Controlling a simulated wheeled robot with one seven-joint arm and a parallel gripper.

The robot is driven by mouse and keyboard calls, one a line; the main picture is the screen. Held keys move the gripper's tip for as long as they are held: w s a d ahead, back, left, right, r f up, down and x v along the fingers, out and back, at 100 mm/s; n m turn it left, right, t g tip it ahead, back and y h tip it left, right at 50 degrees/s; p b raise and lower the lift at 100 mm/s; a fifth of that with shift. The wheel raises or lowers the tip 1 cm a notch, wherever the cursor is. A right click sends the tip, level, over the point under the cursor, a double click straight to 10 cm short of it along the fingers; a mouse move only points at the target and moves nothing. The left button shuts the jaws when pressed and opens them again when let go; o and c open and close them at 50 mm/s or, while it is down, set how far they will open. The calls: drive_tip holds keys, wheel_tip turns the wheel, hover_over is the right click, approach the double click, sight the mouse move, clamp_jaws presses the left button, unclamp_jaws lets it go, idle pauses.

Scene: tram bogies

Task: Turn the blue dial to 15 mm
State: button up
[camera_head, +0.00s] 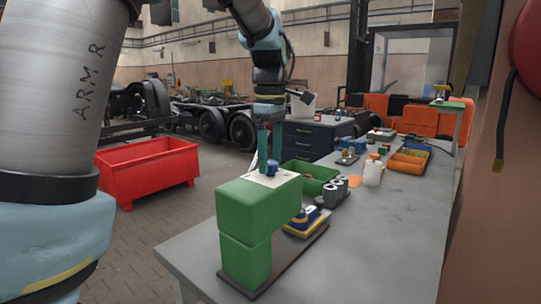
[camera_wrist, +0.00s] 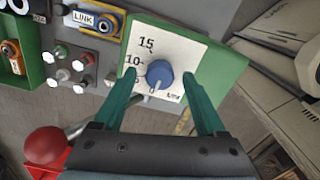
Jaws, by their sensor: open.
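The blue dial (camera_wrist: 159,72) sits on a white scale plate (camera_wrist: 190,50) marked 15, 10, a partly hidden 5 and mm. A pale mark on the dial's lower edge points down, toward the bottom of the plate; its exact reading is unclear. The plate lies on top of a green block (camera_head: 258,210), where the dial (camera_head: 271,167) also shows in the head view. My gripper (camera_wrist: 158,82) is open, its teal fingers on either side of the dial with gaps between. In the head view my gripper (camera_head: 269,152) points down over the dial.
The block stands on a grey bench (camera_head: 360,235). A red bin (camera_head: 150,170) stands on the floor to the left. The bench's right front is clear.

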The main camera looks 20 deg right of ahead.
clamp_jaws()
idle(0.6)
